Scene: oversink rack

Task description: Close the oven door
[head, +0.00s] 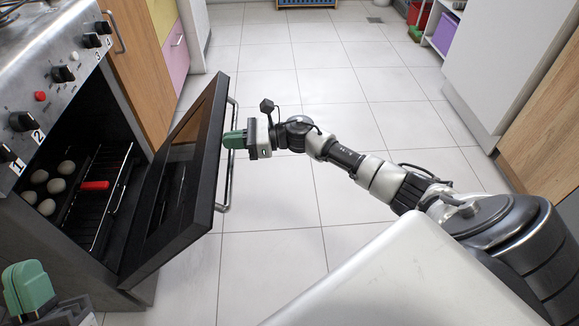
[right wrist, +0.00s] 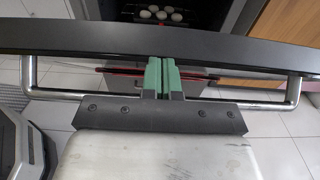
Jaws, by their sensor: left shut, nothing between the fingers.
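The oven (head: 60,95) stands at the left in the head view. Its black door (head: 185,165) is partly open, tilted out from the oven front. A silver bar handle (head: 229,190) runs along the door's outer side and also shows in the right wrist view (right wrist: 65,93). My right gripper (head: 233,139) is at the handle, its green fingers together against or very close to the door. In the right wrist view the fingers (right wrist: 162,75) reach past the bar towards the door edge; contact is unclear. My left gripper (head: 28,288) is at the lower left, shut and empty, away from the door.
Inside the oven are a wire rack (head: 105,175) with a red part (head: 95,185) and several pale round items (head: 58,185). Control knobs line the oven front. Cabinets (head: 150,60) stand beyond it. The tiled floor (head: 290,200) right of the door is clear.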

